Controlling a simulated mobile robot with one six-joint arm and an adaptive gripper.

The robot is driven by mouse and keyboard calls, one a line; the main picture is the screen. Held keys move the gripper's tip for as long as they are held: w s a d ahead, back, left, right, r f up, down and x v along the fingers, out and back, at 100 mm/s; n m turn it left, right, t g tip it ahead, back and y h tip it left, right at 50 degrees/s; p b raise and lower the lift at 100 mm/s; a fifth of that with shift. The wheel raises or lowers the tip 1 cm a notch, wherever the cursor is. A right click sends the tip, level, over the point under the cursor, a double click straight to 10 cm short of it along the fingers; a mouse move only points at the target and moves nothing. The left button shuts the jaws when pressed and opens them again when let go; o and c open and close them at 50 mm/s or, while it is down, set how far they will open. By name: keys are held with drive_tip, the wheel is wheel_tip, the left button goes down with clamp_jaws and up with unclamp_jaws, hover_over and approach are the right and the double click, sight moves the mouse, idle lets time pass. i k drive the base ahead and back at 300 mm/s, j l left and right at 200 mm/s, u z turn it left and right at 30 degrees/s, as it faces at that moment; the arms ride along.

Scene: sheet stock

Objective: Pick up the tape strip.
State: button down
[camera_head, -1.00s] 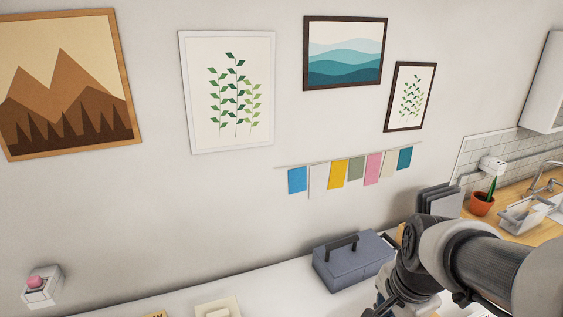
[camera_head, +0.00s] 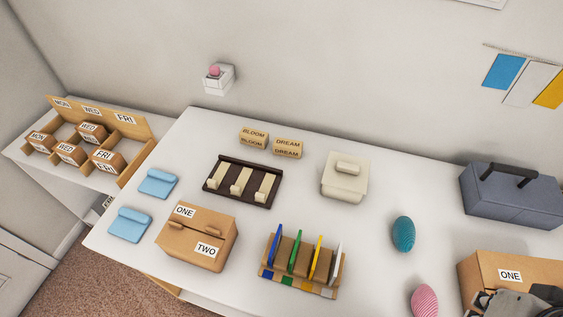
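I cannot pick out a tape strip for certain in this view. A string of coloured flags hangs on the wall at the upper right, with a blue flag (camera_head: 503,71), a white one and a yellow one showing. Part of my gripper (camera_head: 515,302) shows at the bottom right corner, in front of a cardboard box (camera_head: 483,274) labelled ONE. It is cut off by the frame edge, so its fingertips and anything between them are hidden.
The white table (camera_head: 290,212) holds a ONE/TWO box (camera_head: 196,236), a rack of coloured sheets (camera_head: 302,262), a dark hook board (camera_head: 242,182), a cream box (camera_head: 345,177), a teal egg (camera_head: 403,234), a pink egg (camera_head: 424,301) and a toolbox (camera_head: 513,194). A day-labelled sorter (camera_head: 130,124) stands left.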

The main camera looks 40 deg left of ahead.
sight(262, 196)
drive_tip(key=k+j+u, duration=0.1)
drive_tip(key=u, duration=1.55)
drive_tip(key=z, duration=0.5)
drive_tip(key=j+z, duration=0.1)
drive_tip(key=z, duration=0.9)
drive_tip(key=k+z, duration=0.1)
drive_tip(key=z, duration=0.9)
drive_tip(key=k+j+u, duration=0.1)
drive_tip(key=u, duration=2.2)
drive_tip(key=i+j+z, duration=0.1)
drive_tip(key=j, duration=0.3)
drive_tip(key=i+j, duration=0.15)
drive_tip(key=j, duration=0.2)
drive_tip(key=i+j+z, duration=0.15)
drive_tip(key=j, duration=0.25)
